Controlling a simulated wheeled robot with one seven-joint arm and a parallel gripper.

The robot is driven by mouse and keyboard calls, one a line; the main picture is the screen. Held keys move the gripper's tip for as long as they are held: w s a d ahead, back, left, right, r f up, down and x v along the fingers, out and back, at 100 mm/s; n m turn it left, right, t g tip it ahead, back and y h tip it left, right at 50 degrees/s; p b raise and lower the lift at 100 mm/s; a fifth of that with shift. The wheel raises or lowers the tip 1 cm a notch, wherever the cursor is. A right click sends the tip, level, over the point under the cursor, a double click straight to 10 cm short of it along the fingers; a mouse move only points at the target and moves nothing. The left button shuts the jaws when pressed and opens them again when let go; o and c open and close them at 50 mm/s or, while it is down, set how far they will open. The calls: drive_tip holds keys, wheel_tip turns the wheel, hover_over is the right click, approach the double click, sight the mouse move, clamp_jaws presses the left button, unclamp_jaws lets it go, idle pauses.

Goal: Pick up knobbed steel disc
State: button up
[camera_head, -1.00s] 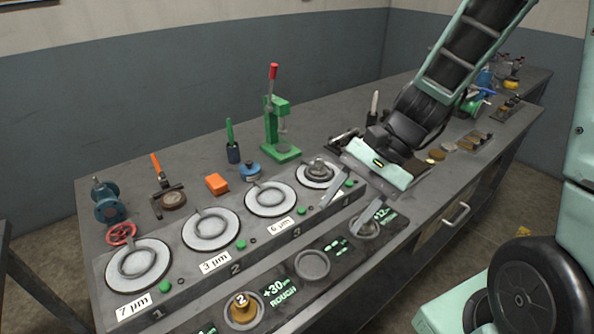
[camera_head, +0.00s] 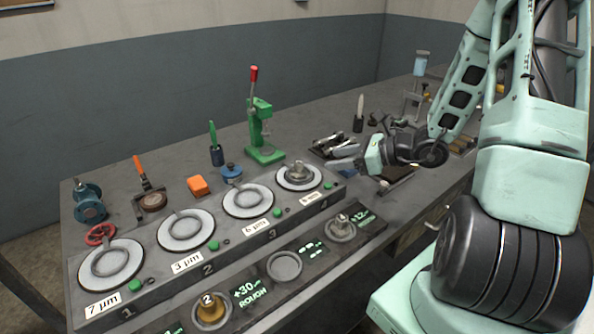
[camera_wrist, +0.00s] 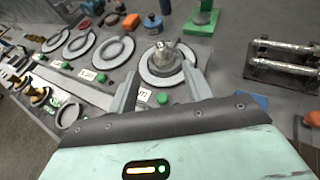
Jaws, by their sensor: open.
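One knobbed steel disc (camera_head: 298,172) sits on the round plate of station 4, at the far right of the station row. It shows in the wrist view (camera_wrist: 164,56), beyond my fingertips. A second knobbed steel piece (camera_head: 341,226) sits in the front slot marked +12. My gripper (camera_head: 352,170) is to the right of the station 4 plate, its fingers pointing left. In the wrist view my gripper (camera_wrist: 158,84) is open and empty, with fingers apart on the near side of the plate. No contact with the disc is visible.
A green press (camera_head: 264,150) stands behind station 4. Two metal cylinders on a dark tray (camera_wrist: 285,60) lie to the right. A brass knobbed piece (camera_head: 210,310) and an empty ring slot (camera_head: 285,266) are in the front strip. An orange block (camera_head: 198,186) lies behind the plates.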

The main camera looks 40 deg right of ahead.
sight(299, 162)
drive_tip(key=p+x, duration=0.1)
drive_tip(key=x, duration=0.7)
drive_tip(key=shift+f+p+x, duration=0.25)
drive_tip(key=shift+p+x, duration=0.4)
drive_tip(key=shift+x, duration=1.5)
drive_tip(key=shift+d, duration=0.15)
clamp_jaws()
